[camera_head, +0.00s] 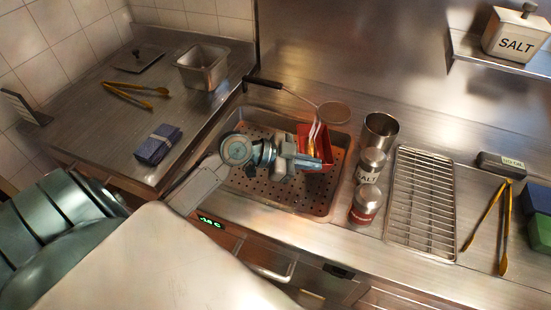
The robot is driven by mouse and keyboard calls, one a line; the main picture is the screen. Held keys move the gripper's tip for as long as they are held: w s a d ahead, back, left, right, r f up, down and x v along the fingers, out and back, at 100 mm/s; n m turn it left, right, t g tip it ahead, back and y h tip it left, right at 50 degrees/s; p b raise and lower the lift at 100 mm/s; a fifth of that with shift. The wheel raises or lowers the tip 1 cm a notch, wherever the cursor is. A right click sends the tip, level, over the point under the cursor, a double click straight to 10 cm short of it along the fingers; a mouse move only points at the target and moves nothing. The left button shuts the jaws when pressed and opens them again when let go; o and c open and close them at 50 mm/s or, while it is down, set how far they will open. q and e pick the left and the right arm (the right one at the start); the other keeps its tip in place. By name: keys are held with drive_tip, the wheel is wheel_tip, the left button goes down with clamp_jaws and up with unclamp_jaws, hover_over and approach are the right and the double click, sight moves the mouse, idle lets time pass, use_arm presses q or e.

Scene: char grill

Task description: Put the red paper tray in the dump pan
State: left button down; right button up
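The red paper tray (326,150) is at the right part of the perforated metal pan, which I take as the dump pan (262,186). It looks tilted, with pale and yellow strips at its inner side. I cannot tell whether it rests on the pan floor or is held above it. My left gripper (308,161) reaches over the pan from the left. Its fingertips overlap the tray's lower edge; whether they are closed on it is hidden by the angle. My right gripper is out of view.
A round strainer (333,112) with a dark handle lies across the pan's back edge. A steel cup (380,130) and two shakers (366,200) stand close on the right, beside a wire rack (420,205). Tongs (487,225) lie farther right. The left counter holds a blue cloth (158,145).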

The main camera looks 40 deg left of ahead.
use_arm(q)
drive_tip(key=s+a+r+m+g+h+b, duration=0.2)
drive_tip(key=s+a+m+g, duration=0.2)
drive_tip(key=s+a, duration=0.15)
drive_tip(key=p, duration=0.2)
hover_over(278, 193)
drive_tip(key=shift+g+h, duration=0.3)
drive_tip(key=shift+h, duration=0.1)
wheel_tip(278, 193, down, 5)
wheel_tip(278, 193, down, 3)
drive_tip(key=shift+f+p, duration=0.2)
drive_tip(key=shift+p, duration=0.1)
drive_tip(key=shift+f, duration=0.25)
